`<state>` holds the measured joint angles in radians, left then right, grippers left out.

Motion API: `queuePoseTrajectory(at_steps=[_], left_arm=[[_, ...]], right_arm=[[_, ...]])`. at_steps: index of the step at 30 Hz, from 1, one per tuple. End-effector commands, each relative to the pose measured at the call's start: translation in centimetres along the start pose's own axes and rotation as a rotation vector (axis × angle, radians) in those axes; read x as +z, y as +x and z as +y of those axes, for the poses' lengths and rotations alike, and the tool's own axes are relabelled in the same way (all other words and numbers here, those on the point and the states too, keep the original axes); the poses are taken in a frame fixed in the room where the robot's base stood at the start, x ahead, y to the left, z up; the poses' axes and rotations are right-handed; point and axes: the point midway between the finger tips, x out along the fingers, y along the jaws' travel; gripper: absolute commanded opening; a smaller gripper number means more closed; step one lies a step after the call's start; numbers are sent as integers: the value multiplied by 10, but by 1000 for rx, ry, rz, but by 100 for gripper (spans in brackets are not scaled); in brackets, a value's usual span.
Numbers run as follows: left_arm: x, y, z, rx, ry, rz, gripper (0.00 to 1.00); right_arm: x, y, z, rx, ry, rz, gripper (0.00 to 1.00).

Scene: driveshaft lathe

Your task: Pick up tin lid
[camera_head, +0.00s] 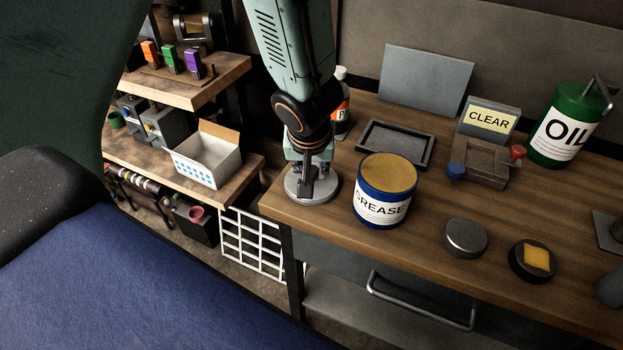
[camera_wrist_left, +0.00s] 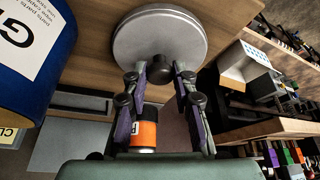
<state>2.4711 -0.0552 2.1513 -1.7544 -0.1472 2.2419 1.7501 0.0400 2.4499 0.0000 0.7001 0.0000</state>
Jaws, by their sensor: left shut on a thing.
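The tin lid (camera_head: 293,193) is a round grey metal disc with a dark knob at its centre. It is at the left end of the workbench in the head view and fills the top middle of the left wrist view (camera_wrist_left: 150,30). My left gripper (camera_head: 311,173) points down over it. Its two fingers (camera_wrist_left: 160,75) are shut on the knob. I cannot tell whether the lid touches the bench. The blue grease tin (camera_head: 384,209) stands open just right of the lid, tan grease showing; its side shows in the left wrist view (camera_wrist_left: 25,85). My right gripper is not in view.
On the wooden bench (camera_head: 420,245) are a dark tray (camera_head: 395,144), an orange-labelled bottle (camera_head: 341,112), a CLEAR sign (camera_head: 489,119), a green oil can (camera_head: 563,133) and two round pieces (camera_head: 465,238) (camera_head: 533,261). A white box (camera_head: 208,152) sits on the left shelf.

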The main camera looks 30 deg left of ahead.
Motion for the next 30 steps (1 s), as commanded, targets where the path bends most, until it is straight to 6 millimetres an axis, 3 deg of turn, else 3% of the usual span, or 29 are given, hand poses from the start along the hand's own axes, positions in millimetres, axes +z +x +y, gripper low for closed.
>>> queuePoseTrajectory(at_steps=[4, 14, 30], left_arm=[[0, 0, 0, -1, 0, -1, 0], [-2, -6, 0, 0, 0, 0, 0], [-31, -76, 0, 0, -1, 0, 0]], right_arm=[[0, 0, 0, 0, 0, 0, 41], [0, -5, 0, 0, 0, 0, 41], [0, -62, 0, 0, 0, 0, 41]])
